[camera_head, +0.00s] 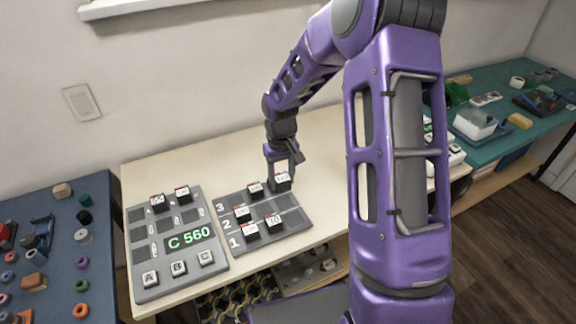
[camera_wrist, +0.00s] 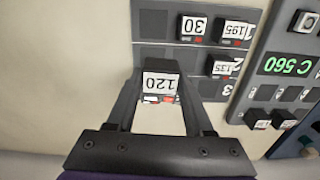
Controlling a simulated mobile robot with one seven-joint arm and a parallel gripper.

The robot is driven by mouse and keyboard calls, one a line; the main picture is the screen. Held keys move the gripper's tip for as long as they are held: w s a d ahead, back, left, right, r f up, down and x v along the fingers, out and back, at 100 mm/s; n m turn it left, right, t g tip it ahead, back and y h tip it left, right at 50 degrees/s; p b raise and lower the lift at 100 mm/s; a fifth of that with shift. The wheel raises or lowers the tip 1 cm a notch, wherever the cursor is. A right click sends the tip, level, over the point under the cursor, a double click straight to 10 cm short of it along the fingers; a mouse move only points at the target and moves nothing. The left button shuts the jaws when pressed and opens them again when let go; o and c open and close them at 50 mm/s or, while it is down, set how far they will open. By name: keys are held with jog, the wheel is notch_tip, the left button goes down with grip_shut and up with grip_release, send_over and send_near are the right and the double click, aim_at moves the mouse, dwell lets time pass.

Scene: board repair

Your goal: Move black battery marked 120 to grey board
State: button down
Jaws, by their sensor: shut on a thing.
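The black battery marked 120 (camera_wrist: 160,84) has a white label. It sits between the fingers of my gripper (camera_wrist: 158,90), which is shut on it. In the head view my gripper (camera_head: 281,176) holds a battery (camera_head: 283,183) at the far right part of the grey board with rows 1, 2 and 3 (camera_head: 305,226). I cannot tell whether it touches the board. A second grey board (camera_head: 143,284) to the left has a display reading C 560 (camera_head: 188,238).
The numbered board also bears batteries marked 30 (camera_wrist: 192,28), 195 (camera_wrist: 236,33) and 135 (camera_wrist: 222,66). The left board has batteries and buttons A, B, C. The table behind the boards is clear.

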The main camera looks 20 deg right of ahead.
jog(key=shift+w+d+n, duration=0.15)
jog(key=shift+w+d, duration=0.1)
jog(key=shift+w, duration=0.25)
jog(key=shift+w+d+n, duration=0.15)
jog(key=shift+w+d, duration=0.05)
jog(key=shift+w, duration=0.3)
jog(key=b, duration=0.1)
send_over(284, 203)
notch_tip(284, 203, down, 7)
jog(key=shift+f, duration=0.2)
jog(key=shift+f+b, duration=0.45)
jog(key=shift+f, duration=0.25)
jog(key=shift+f+b, duration=0.4)
jog(key=shift+f, duration=0.1)
jog(key=shift+c, duration=1)
grip_release()
notch_tip(284, 203, up, 18)
jog(key=shift+f+p, duration=0.25)
jog(key=shift+p, duration=0.5)
jog(key=shift+w+d, duration=0.1)
